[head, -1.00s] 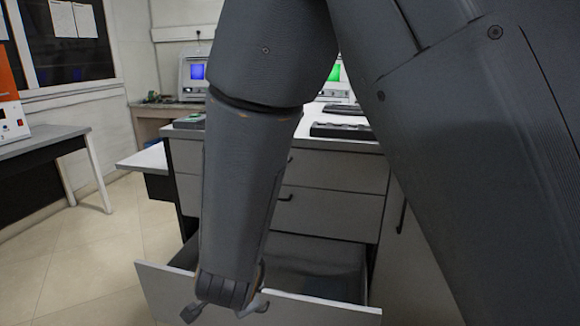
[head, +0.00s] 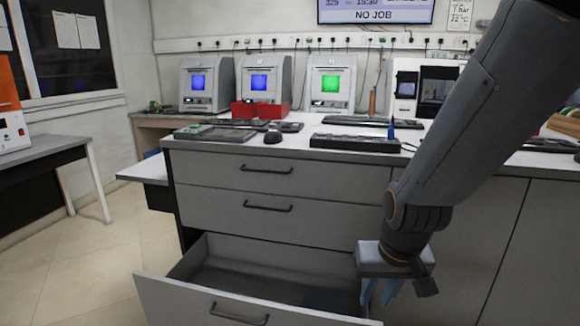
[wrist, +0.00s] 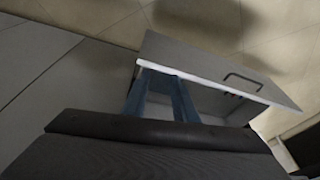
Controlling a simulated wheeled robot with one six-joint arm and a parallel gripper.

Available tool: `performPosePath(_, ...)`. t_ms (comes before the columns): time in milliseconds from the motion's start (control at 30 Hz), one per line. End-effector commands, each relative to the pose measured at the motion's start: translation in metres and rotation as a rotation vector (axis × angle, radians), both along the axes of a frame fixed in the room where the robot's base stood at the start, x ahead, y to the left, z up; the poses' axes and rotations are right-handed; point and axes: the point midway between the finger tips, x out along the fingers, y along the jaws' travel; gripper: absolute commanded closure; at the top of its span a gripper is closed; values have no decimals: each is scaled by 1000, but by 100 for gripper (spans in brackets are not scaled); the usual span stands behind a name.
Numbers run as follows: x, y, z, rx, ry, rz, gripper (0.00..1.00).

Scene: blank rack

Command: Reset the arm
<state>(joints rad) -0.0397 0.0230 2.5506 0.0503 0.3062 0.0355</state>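My gripper (head: 378,298) hangs at the right end of the open bottom drawer in the head view, pointing down. Its two blue fingers are apart and nothing shows between them. In the wrist view the fingers (wrist: 161,85) are also parted, seen against the drawer's inside and front panel (wrist: 205,63). I cannot tell whether they touch the drawer. My arm comes down from the upper right of the head view and covers part of the counter.
Open floor (head: 95,265) lies at left.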

Motion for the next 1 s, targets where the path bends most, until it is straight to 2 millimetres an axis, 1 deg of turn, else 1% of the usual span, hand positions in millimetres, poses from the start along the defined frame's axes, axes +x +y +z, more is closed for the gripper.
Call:
performPosePath(33,-4,-9,2,-13,8,10,74)
performPosePath(133,-14,-24,3,-41,33,40,74)
performPosePath(200,-15,-13,-1,-35,41,55,74)
performPosePath(467,-26,8,-9,-25,85,99,74)
performPosePath(1000,-63,52,-25,-9,195,215,74)
